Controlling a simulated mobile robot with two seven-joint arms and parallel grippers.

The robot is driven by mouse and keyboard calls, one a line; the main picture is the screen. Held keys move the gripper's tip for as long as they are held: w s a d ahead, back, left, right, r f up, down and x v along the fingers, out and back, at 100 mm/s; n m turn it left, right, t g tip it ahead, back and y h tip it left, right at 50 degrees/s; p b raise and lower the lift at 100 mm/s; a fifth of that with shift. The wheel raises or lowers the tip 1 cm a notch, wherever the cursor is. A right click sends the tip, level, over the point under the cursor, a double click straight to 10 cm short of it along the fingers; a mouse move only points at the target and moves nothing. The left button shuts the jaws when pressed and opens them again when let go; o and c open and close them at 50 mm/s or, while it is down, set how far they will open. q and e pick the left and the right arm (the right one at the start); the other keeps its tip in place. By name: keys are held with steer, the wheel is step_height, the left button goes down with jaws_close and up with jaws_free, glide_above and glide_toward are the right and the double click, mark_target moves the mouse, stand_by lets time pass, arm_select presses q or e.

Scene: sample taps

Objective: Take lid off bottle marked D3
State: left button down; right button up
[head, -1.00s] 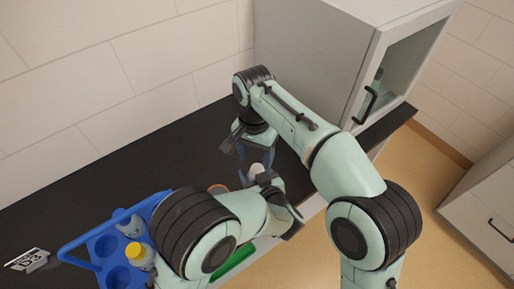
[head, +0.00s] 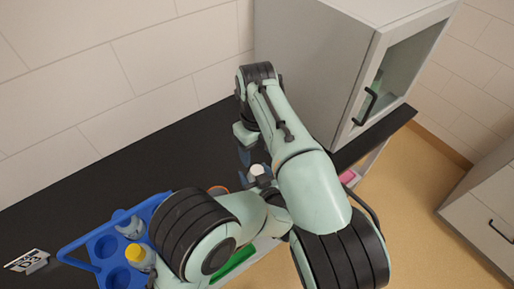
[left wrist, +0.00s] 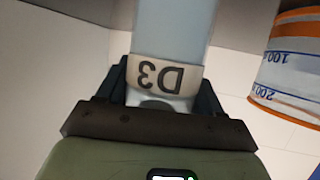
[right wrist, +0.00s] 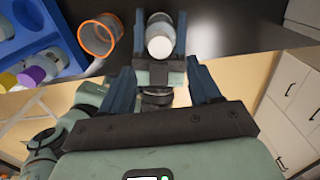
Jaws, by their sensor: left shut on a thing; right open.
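The bottle marked D3 (left wrist: 168,72) shows its label in the left wrist view, with a bluish body. My left gripper (left wrist: 156,88) is shut on this bottle and holds it up. In the head view its white lid (head: 257,169) shows beside the right arm. My right gripper (right wrist: 162,74) is open. In the right wrist view the white lid (right wrist: 160,42) is on the bottle, just beyond and between the open fingers. I cannot tell whether they touch it. In the head view the right fingers are mostly hidden.
A blue rack (head: 72,243) holds bottles, one with a yellow lid (head: 142,257). A D3 card (head: 27,262) stands left of it. An orange-rimmed beaker (right wrist: 98,40) is close to the held bottle. A grey cabinet (head: 310,60) stands behind my right arm. Dark counter (head: 130,165) is bare between.

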mark_target(257, 170)
steer(key=shift+f, duration=3.9)
steer(key=c, duration=1.1)
steer(key=o, duration=1.1)
steer(key=shift+o, duration=0.2)
step_height(257, 170, up, 8)
steer(key=shift+f, duration=0.1)
steer(key=shift+c, duration=0.2)
step_height(257, 170, down, 8)
steer(key=shift+r, duration=0.1)
